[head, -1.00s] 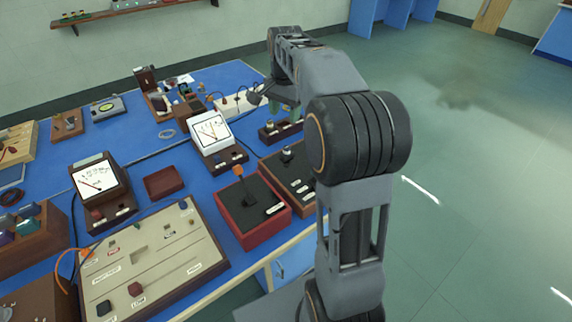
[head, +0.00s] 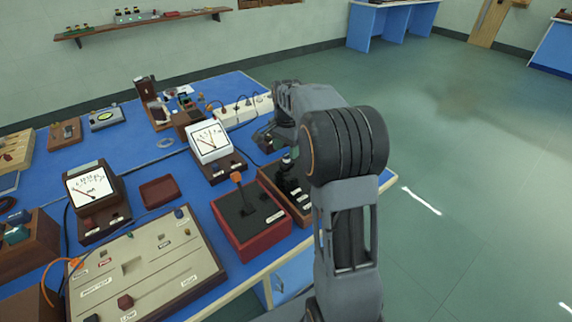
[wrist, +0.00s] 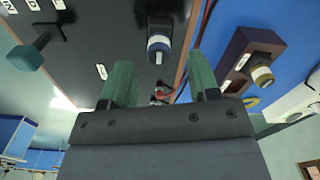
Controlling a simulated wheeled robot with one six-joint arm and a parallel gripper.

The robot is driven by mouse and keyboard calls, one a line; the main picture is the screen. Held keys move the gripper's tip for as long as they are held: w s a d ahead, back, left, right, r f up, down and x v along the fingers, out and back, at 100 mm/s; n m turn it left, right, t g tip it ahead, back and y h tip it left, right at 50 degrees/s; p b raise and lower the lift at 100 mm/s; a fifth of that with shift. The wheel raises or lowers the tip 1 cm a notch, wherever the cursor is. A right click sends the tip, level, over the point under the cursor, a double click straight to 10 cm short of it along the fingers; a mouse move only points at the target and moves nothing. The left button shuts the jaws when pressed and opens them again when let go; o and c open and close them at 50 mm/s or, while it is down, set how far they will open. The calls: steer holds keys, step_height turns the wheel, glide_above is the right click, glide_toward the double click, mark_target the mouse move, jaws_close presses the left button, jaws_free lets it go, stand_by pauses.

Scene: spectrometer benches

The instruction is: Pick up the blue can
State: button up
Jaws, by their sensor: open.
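I cannot make out a separate blue can for certain. In the wrist view a short cylinder with a blue band and a pale end (wrist: 158,44) stands on a black panel. My gripper (wrist: 162,82) is open, with two green fingertips on either side of empty space. The cylinder shows beyond and between the fingertips, with no visible contact. In the head view my arm's end hangs over the right end of the bench, and the arm partly hides the gripper.
The blue bench (head: 112,150) holds meters, a red box with an orange-topped lever (head: 250,228) and a brown box with a black top (head: 292,203). A white power strip (head: 238,111) lies behind. A small brown block (wrist: 246,52) shows right in the wrist view. Floor is clear to the right.

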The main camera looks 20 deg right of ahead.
mark_target(287, 155)
steer(key=shift+s+f, duration=0.1)
steer(key=shift+f, duration=1.65)
jaws_close()
steer(key=shift+r, duration=0.1)
